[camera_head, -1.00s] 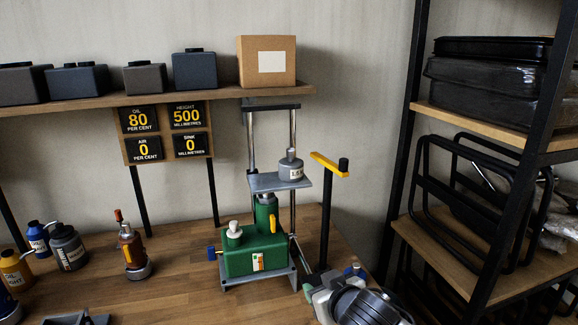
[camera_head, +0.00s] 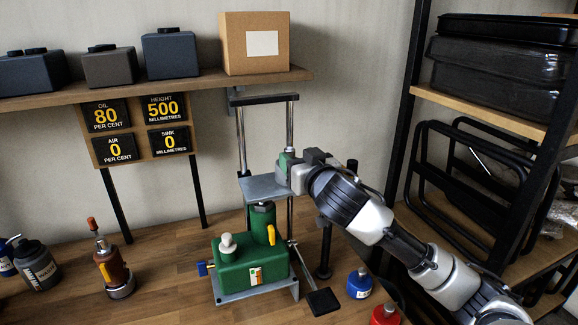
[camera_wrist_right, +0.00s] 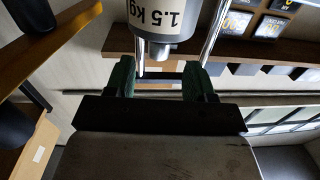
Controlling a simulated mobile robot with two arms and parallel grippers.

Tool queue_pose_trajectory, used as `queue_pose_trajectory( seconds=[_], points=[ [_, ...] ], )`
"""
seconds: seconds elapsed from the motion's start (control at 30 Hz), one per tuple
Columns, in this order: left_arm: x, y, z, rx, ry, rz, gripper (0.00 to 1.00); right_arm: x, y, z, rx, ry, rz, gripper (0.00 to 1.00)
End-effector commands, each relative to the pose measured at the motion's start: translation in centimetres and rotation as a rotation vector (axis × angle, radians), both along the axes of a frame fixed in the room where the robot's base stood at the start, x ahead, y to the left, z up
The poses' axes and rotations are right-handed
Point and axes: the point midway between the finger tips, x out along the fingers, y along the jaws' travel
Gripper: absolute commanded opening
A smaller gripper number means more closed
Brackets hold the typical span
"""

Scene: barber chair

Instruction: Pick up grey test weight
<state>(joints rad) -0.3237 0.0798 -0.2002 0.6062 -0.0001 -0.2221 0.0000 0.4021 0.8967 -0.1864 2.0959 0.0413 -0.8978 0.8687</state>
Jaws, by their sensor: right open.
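The grey test weight (camera_wrist_right: 163,22) shows in the right wrist view at the top, with a "1.5 kg" label. It lies beyond and partly between the fingertips of my right gripper (camera_wrist_right: 160,80), with gaps at its sides. In the head view my right gripper (camera_head: 286,168) is over the right side of the grey lift plate (camera_head: 258,188) and hides the weight. The gripper is open and its fingers have green pads. The plate sits above the green jack (camera_head: 245,265). My left gripper is not in view.
A cardboard box (camera_head: 255,43) and several dark boxes stand on the shelf (camera_head: 200,83) above. Two chrome posts (camera_head: 290,125) rise behind the plate. A blue bottle (camera_head: 359,283) and a red bottle (camera_head: 384,315) stand below my right arm. A dark rack (camera_head: 410,110) is at the right.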

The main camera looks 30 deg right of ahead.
Motion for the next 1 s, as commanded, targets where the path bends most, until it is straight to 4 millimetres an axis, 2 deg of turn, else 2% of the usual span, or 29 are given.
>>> queue_pose_trajectory(
  seconds=[0.2,0.27,0.4,0.67,1.0],
  points=[
    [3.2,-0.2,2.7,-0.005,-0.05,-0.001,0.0,2.9,-0.7,0.8,-0.001,0.0,-0.003,0.54],
    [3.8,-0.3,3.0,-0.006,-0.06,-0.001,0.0,3.7,-0.8,0.6,0.001,0.001,-0.002,0.54],
    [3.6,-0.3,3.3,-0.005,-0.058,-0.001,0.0,4.8,-0.9,0.4,0.0,0.0,-0.001,0.54],
    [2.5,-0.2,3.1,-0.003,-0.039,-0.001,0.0,5.0,-0.9,0.2,-0.001,0.0,-0.001,0.53],
    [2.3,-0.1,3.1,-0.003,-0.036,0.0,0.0,4.9,-1.0,0.2,-0.001,0.0,-0.001,0.0]
  ],
)
